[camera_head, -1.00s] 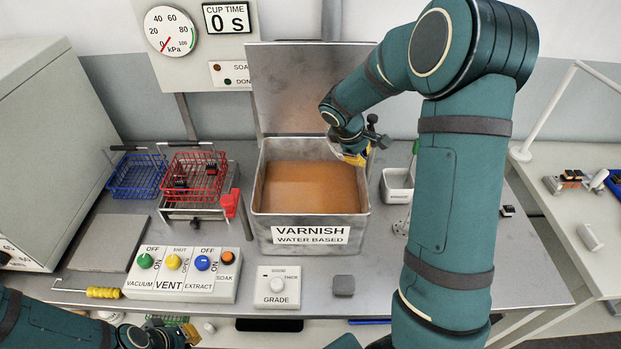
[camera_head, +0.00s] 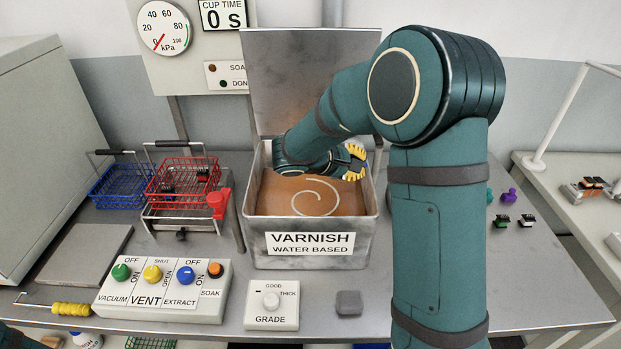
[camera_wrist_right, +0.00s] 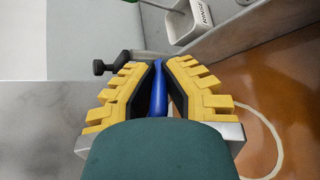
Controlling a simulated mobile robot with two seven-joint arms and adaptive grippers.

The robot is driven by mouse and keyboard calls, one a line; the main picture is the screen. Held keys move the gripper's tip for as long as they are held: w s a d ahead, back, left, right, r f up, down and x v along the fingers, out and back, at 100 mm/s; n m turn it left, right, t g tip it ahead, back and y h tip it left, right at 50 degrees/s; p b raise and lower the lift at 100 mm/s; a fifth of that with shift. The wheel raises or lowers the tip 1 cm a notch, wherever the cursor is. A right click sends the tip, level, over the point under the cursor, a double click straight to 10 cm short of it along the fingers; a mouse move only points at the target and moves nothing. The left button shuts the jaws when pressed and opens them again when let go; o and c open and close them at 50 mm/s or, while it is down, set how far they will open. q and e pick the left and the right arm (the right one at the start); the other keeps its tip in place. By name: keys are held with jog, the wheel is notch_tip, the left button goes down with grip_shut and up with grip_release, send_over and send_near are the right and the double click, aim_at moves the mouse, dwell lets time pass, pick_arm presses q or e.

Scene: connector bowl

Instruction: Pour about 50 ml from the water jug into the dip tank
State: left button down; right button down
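The dip tank (camera_head: 312,262), a metal box labelled VARNISH, holds brown varnish with a pale spiral streak on its surface (camera_head: 320,199); part of the streak shows in the right wrist view (camera_wrist_right: 270,140). My right gripper (camera_head: 357,160) is over the tank's right part. In the right wrist view its yellow fingers (camera_wrist_right: 160,75) close around a blue handle (camera_wrist_right: 158,92). What hangs from that handle is hidden by the gripper, so I cannot tell whether it is the water jug. No jug is plainly visible in the head view. My left gripper is out of view.
A red basket (camera_head: 185,180) and a blue basket (camera_head: 120,187) stand left of the tank. The control box (camera_head: 163,290) and the GRADE box (camera_head: 271,306) are in front. A white RINSE container (camera_wrist_right: 195,25) lies beyond the gripper. The tank's lid (camera_head: 310,85) stands raised behind.

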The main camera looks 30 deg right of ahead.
jog(key=shift+h, duration=0.4)
jog(key=shift+a+r+h+b, duration=0.15)
jog(key=shift+r+h+b, duration=0.15)
jog(key=shift+h+b, duration=0.2)
jog(key=shift+a+r+h+b, duration=0.2)
jog(key=shift+a+h+b, duration=0.1)
jog(key=shift+a+h, duration=0.3)
dwell(0.6)
jog(key=shift+r, duration=0.1)
jog(key=shift+d, duration=0.2)
jog(key=shift+m, duration=0.3)
jog(key=shift+a+r+h+b, duration=0.2)
jog(key=shift+a+h+b, duration=0.1)
jog(key=shift+h, duration=0.1)
dwell(0.6)
jog(key=shift+d, duration=0.15)
